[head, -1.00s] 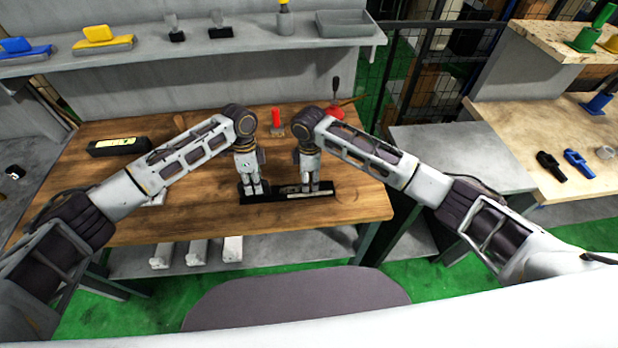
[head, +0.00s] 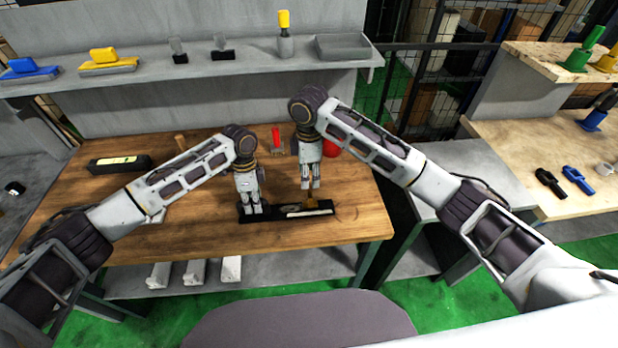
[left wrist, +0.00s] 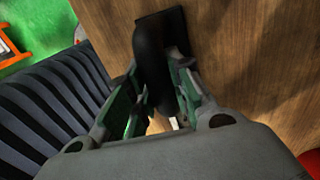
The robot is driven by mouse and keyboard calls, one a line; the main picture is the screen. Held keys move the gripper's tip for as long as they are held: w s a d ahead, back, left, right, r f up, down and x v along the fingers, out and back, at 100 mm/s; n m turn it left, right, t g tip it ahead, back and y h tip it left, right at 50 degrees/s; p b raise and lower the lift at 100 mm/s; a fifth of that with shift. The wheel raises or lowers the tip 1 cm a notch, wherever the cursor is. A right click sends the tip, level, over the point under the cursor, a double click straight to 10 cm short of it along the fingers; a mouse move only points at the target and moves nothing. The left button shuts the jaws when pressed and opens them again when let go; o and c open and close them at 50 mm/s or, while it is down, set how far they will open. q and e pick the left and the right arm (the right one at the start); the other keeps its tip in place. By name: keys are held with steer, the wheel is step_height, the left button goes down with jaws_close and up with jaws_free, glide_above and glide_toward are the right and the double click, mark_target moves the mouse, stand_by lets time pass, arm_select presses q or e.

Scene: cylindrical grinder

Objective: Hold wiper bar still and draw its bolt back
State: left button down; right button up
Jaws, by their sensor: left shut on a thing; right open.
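The wiper bar (head: 275,215) is a long dark bar lying on the wooden table. A pale strip and a small brass-coloured part, perhaps the bolt (head: 311,203), show on its right half; how far the bolt is drawn I cannot tell. My left gripper (head: 252,211) points down at the bar's left end and is shut on it. In the left wrist view a black curved handle (left wrist: 152,60) of the bar runs between my green-padded fingers (left wrist: 160,105). My right gripper (head: 310,187) is open and empty, pointing down just above the bar's right half.
A black box (head: 118,163) lies at the table's left. A red-topped item (head: 276,138) and a red round thing (head: 331,149) stand at the back. A grey shelf (head: 150,77) with brushes runs behind. Bare wood (head: 355,190) lies right of the bar.

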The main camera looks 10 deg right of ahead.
stand_by(0.4)
arm_select(q)
steer(key=c, duration=1.2)
jaws_free()
steer(key=shift+r, duration=0.15)
steer(key=r, duration=0.3)
steer(key=w+r, duration=0.1)
steer(key=r, duration=0.3)
steer(key=w+r, duration=0.1)
steer(key=r, duration=0.3)
steer(key=shift+w+r, duration=0.2)
